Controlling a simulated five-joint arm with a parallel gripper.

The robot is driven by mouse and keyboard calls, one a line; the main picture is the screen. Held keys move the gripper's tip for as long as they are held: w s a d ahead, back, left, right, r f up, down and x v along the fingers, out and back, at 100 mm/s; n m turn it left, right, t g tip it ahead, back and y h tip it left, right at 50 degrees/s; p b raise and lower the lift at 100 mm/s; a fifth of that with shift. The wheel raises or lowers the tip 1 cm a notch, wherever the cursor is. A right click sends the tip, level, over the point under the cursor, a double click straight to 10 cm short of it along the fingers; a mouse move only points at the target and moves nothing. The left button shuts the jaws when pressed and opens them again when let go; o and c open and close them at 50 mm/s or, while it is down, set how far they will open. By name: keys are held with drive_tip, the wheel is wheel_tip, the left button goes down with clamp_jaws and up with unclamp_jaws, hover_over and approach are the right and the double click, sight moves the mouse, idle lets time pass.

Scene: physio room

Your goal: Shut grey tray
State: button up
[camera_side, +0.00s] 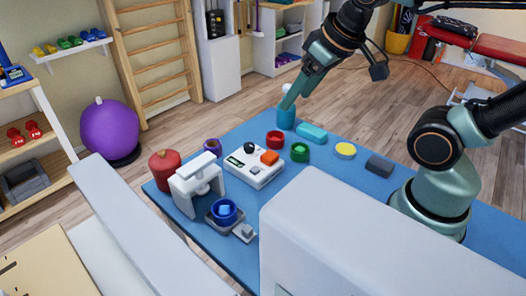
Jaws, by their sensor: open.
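The grey tray (211,222) is low at the front of a white stand-like housing (184,200), on the near left part of the blue table. It sticks out from the housing, with a small light grey block (245,232) at its outer end. A blue cup (233,216) with a lighter blue piece inside sits on the tray. My gripper (288,103) is at the far end of the table, well away from the tray, just above or beside a teal cylinder (286,119). Its jaws are open; the small view hides the gap between the fingers.
A white control box (240,174) with a black knob and orange button stands behind the tray. A red pot (160,166), purple ring (213,146), red and green round pieces, teal block (312,133), yellow disc (345,150) and dark block (379,165) surround it. A large white block (350,235) hides the near table.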

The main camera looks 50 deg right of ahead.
drive_tip(key=a+f+g, duration=0.1)
drive_tip(key=a, duration=0.2)
drive_tip(key=a+f+g, duration=0.1)
drive_tip(key=a+f, duration=0.1)
drive_tip(key=a, duration=0.1)
drive_tip(key=w+a+f+g, duration=0.1)
drive_tip(key=a+f, duration=0.1)
drive_tip(key=a, duration=0.1)
drive_tip(key=shift+w+a+f+y, duration=0.1)
drive_tip(key=shift+a+y, duration=0.15)
drive_tip(key=shift+y, duration=0.15)
drive_tip(key=shift+c, duration=0.3)
drive_tip(key=g, duration=0.3)
approach(247, 228)
drive_tip(key=shift+h, duration=0.4)
drive_tip(key=f, duration=0.8)
drive_tip(key=shift+s+a+f, duration=0.2)
drive_tip(key=shift+a+f, duration=0.05)
drive_tip(key=shift+a, duration=0.15)
clamp_jaws()
